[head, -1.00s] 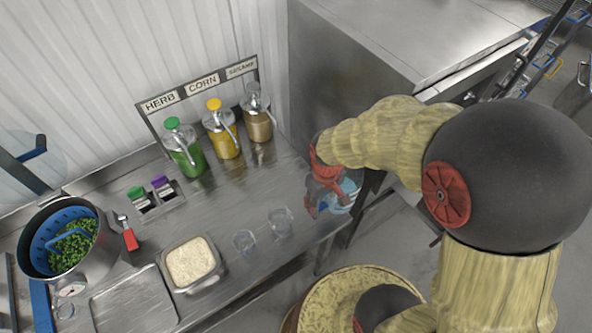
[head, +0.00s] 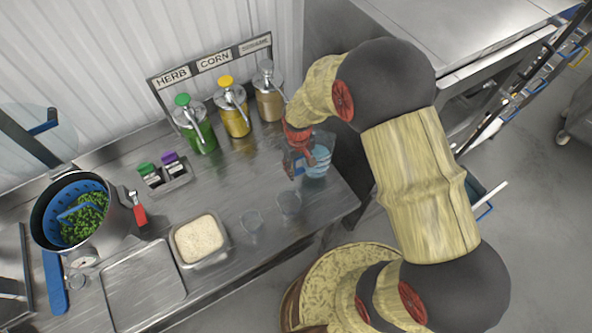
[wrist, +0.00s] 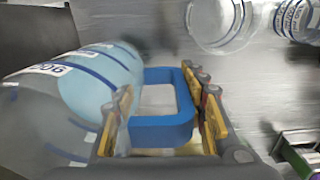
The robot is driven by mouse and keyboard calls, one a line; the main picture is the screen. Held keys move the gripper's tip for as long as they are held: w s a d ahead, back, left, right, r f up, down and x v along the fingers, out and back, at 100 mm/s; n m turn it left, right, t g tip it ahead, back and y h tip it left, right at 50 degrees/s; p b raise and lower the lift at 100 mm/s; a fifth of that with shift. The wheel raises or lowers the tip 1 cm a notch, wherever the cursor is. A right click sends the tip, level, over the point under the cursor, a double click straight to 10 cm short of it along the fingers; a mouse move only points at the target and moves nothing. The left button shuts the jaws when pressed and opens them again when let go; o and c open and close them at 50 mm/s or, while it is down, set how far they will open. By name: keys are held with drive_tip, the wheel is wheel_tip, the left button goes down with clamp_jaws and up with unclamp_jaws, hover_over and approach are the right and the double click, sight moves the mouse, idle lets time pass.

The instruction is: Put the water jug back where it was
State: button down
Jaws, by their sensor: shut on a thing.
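The water jug (head: 319,160) is clear with pale blue water and a blue handle. My gripper (head: 297,166) is shut on its handle at the right end of the steel counter. In the wrist view the jug (wrist: 100,80) lies to the left with dark bands and lettering on its side. The blue handle (wrist: 160,131) sits between the fingers of my gripper (wrist: 165,125). I cannot tell whether the jug's base touches the counter.
Two clear cups (head: 289,203) stand left of the jug, near a rice tub (head: 199,241). HERB, CORN and sesame pump bottles (head: 234,112) stand behind. A colander pot (head: 75,215) and an empty tray (head: 143,287) are at the left. The counter's right front corner is bare.

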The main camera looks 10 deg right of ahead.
drive_tip(key=shift+w+a+f, duration=0.2)
drive_tip(key=shift+w+f, duration=0.05)
drive_tip(key=shift+f, duration=0.2)
drive_tip(key=shift+w+a+f, duration=0.15)
drive_tip(key=shift+w+f, duration=0.1)
drive_tip(key=shift+f, duration=1.45)
drive_tip(key=shift+f, duration=0.15)
drive_tip(key=c, duration=1.2)
unclamp_jaws()
drive_tip(key=shift+o, duration=0.7)
